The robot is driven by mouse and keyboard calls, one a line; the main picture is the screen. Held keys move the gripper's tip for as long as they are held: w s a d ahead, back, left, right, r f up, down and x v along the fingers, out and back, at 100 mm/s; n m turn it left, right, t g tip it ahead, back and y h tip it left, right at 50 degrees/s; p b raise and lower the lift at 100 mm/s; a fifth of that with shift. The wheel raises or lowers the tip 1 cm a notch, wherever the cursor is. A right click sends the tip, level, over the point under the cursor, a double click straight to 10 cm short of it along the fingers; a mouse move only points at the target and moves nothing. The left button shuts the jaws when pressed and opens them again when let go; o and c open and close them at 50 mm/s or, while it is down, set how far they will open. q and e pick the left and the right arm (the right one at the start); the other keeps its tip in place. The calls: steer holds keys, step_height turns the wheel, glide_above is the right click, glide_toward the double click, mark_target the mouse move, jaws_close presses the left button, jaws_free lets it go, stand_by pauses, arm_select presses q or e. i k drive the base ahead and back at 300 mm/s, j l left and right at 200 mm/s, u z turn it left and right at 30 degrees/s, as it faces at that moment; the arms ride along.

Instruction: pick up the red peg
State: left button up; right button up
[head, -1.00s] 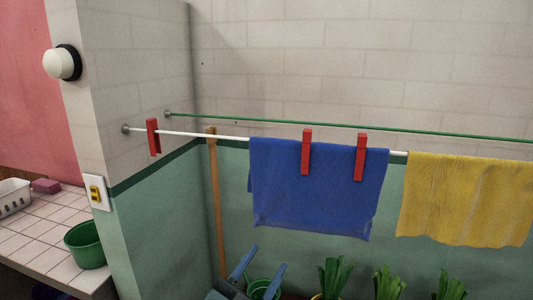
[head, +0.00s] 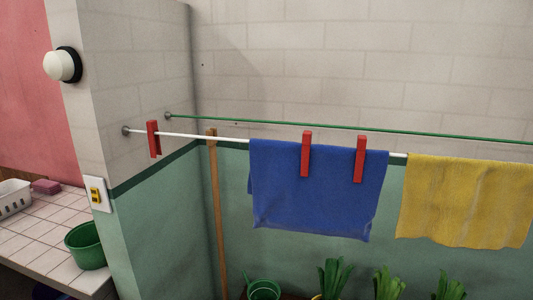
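Three red pegs are in the head view. One red peg (head: 153,139) sits on the bare left end of the white line (head: 205,136), near the wall. A second red peg (head: 306,154) and a third red peg (head: 360,159) clip the top edge of a blue cloth (head: 318,205) hanging over the line. All three pegs stand roughly upright. Neither of my grippers is in view, so their state does not show.
A yellow cloth (head: 466,202) hangs on the line at the right. A green line (head: 330,124) runs behind. A wooden pole (head: 217,210) stands in the corner. Below are a green bucket (head: 264,289) and plants (head: 335,277). A tiled counter (head: 38,243) holds a green tub (head: 86,245).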

mark_target(154, 141)
steer(key=i+l+u, duration=0.2)
steer(key=l+u, duration=0.15)
steer(key=i+l+u, duration=0.15)
steer(key=l+u, duration=0.25)
